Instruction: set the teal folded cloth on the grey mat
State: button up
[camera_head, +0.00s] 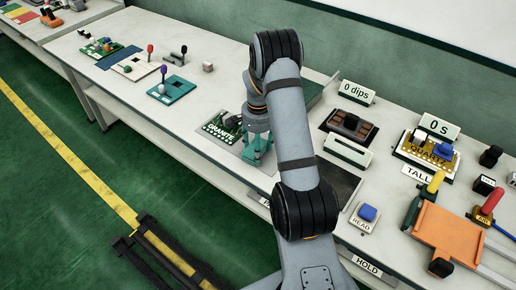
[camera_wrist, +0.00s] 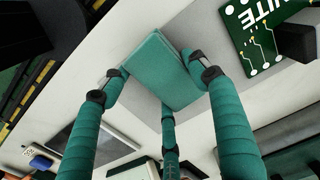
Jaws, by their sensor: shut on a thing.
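The teal folded cloth (camera_wrist: 160,72) is a flat folded block between the teal fingers of my gripper (camera_wrist: 165,85) in the wrist view. My gripper is shut on it. The grey mat (camera_wrist: 206,32) lies beneath and behind the cloth, with the green circuit board at its right. The cloth overlaps the mat in that view; I cannot tell whether it touches it. In the head view my gripper (camera_head: 258,156) points down at the bench just right of the board, and the cloth cannot be told apart from the teal fingers.
The green board marked GRANITE (camera_head: 222,127) lies close left of my gripper. A dark recessed plate (camera_head: 335,185) is to the right. A brown-and-black fixture (camera_head: 349,126), a blue READ button (camera_head: 367,213) and an orange tray (camera_head: 447,234) stand farther right.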

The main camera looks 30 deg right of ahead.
jog(key=shift+f, duration=0.25)
jog(key=o, duration=1.1)
jog(key=shift+o, duration=0.5)
jog(key=shift+r, duration=0.15)
notch_tip(320, 180, up, 12)
